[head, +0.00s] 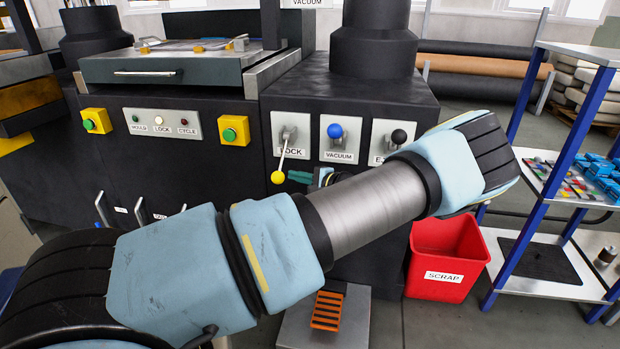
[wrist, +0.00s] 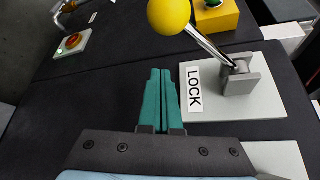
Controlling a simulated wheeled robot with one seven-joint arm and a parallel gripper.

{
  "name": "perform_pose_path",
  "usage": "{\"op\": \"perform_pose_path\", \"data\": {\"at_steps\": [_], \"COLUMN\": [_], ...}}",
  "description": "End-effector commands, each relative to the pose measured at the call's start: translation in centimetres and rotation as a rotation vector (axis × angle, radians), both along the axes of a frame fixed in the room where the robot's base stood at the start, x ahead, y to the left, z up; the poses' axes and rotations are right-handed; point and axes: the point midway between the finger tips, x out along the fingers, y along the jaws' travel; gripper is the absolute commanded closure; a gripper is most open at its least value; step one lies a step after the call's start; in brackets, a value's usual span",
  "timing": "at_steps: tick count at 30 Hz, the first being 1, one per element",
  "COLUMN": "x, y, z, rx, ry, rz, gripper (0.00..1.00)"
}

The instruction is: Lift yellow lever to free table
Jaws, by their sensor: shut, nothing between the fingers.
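The yellow lever is a metal rod with a yellow ball (head: 278,177) on its end, hanging down from a white plate labelled LOCK (head: 291,132) on the black machine front. In the wrist view the yellow ball (wrist: 170,15) is at the top centre, with its rod running to a grey bracket on the LOCK plate (wrist: 262,97). My gripper (head: 300,177) has teal fingers and is just right of the ball in the head view. In the wrist view its fingers (wrist: 160,74) are together and empty, apart from the ball. The table (head: 175,67) is the grey slab on the machine top.
A blue-ball VACUUM lever (head: 335,131) and a black-ball lever (head: 398,137) stand right of the LOCK plate. Yellow button boxes (head: 234,130) are to the left. A red SCRAP bin (head: 447,262) and a blue-framed shelf (head: 560,150) are at right.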

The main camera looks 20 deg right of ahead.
Motion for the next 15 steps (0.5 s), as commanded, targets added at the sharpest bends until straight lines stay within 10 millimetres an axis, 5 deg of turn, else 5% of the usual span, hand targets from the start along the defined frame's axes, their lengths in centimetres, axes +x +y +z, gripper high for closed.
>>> {"op": "perform_pose_path", "data": {"at_steps": [6,15], "x": [-2.3,-2.9], "y": [1.8,2.3], "z": [1.3,1.5], "rx": [0.001,-0.001], "ry": [0.001,0.000], "rz": [-0.001,-0.002], "gripper": [1.00,1.00]}}
